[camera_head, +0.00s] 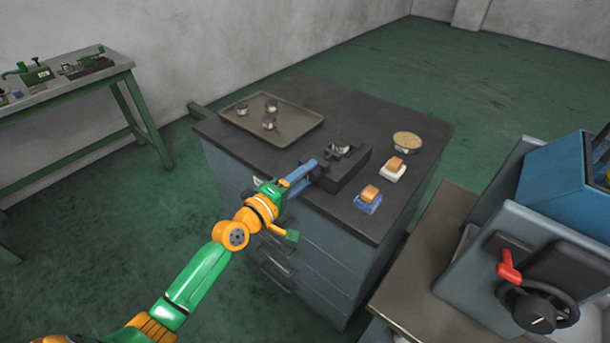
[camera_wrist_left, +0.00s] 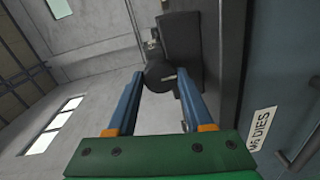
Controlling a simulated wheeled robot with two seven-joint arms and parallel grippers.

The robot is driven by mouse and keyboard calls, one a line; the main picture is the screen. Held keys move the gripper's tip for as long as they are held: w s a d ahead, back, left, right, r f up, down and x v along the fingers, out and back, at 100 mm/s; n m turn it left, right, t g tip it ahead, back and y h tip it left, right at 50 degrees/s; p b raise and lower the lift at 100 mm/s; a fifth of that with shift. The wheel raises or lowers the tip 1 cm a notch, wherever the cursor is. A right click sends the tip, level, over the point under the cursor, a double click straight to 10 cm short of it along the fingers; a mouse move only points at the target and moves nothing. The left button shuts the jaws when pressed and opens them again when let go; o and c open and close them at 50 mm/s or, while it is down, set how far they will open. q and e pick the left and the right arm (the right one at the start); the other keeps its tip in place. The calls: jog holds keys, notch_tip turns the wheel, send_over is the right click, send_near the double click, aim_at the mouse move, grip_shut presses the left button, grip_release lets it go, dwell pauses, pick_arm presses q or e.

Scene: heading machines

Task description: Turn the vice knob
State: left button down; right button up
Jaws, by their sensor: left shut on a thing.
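The dark vice (camera_head: 346,172) sits near the front edge of the cabinet top, with a round metal part (camera_head: 341,147) in it. My left gripper (camera_head: 314,166) reaches the vice's near left end with its blue fingers. In the left wrist view the dark round vice knob (camera_wrist_left: 159,72) is between the tips of my left gripper (camera_wrist_left: 160,80), which is shut on it. A small pale handle pin shows beside the knob. In the head view the fingers mostly hide the knob. My right gripper is not in view.
A tray (camera_head: 292,137) with several small metal parts lies at the cabinet's back left. Right of the vice are two orange-topped blocks, one on white (camera_head: 393,174) and one on blue (camera_head: 367,205), and a round tan dish (camera_head: 408,141). A machine with a red-handled wheel (camera_head: 540,310) stands at right.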

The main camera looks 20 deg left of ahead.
pick_arm(q)
jog(key=shift+c, duration=1.5)
grip_release()
jog(key=shift+s, duration=0.15)
jog(key=v, duration=0.6)
jog(key=shift+s+a, duration=0.2)
jog(key=shift+s, duration=0.2)
